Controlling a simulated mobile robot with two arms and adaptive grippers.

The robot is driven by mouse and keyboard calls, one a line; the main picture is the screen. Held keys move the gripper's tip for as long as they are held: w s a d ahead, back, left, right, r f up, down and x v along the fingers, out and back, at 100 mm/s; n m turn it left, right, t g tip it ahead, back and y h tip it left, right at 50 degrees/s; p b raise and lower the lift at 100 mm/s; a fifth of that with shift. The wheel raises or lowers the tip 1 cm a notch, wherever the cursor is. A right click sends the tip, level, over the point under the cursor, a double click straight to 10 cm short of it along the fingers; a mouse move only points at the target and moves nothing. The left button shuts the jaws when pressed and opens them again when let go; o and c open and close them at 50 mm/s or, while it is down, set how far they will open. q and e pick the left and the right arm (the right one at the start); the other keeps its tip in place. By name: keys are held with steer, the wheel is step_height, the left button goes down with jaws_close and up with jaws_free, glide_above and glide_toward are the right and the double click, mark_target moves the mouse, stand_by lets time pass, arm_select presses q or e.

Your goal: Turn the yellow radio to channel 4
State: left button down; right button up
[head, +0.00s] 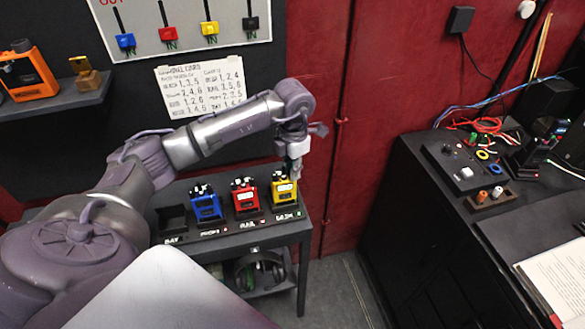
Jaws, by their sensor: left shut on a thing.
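The yellow radio (283,191) stands upright at the right end of a row of radios on a small dark table. Small dark knobs show on its top. My left gripper (294,170) comes down from above and meets the top of the yellow radio at its right side. It is shut on a small part there, which looks like a knob. The fingers hide that part, and I cannot read any channel mark. My right gripper is not in view.
A red radio (245,197) and a blue radio (206,206) stand close to the left, beside an empty dark bay (172,219). An orange radio (25,72) is on the left shelf. A paper chart (200,84) hangs behind. A dark desk (440,190) stands right, across open floor.

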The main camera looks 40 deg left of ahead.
arm_select(q)
steer(key=shift+f+m+b, duration=0.1)
steer(key=shift+m+b, duration=0.3)
steer(key=shift+b, duration=0.25)
steer(key=m+b, duration=0.2)
steer(key=b, duration=0.1)
steer(key=shift+m, duration=0.4)
steer(key=m+b, duration=0.2)
steer(key=b, duration=0.1)
steer(key=shift+m, duration=0.3)
steer(key=shift+m+b, duration=0.45)
steer(key=shift+m, duration=0.35)
steer(key=shift+r, duration=0.2)
steer(key=c, duration=1.1)
jaws_free()
step_height(320, 180, up, 12)
steer(key=shift+s+d, duration=0.1)
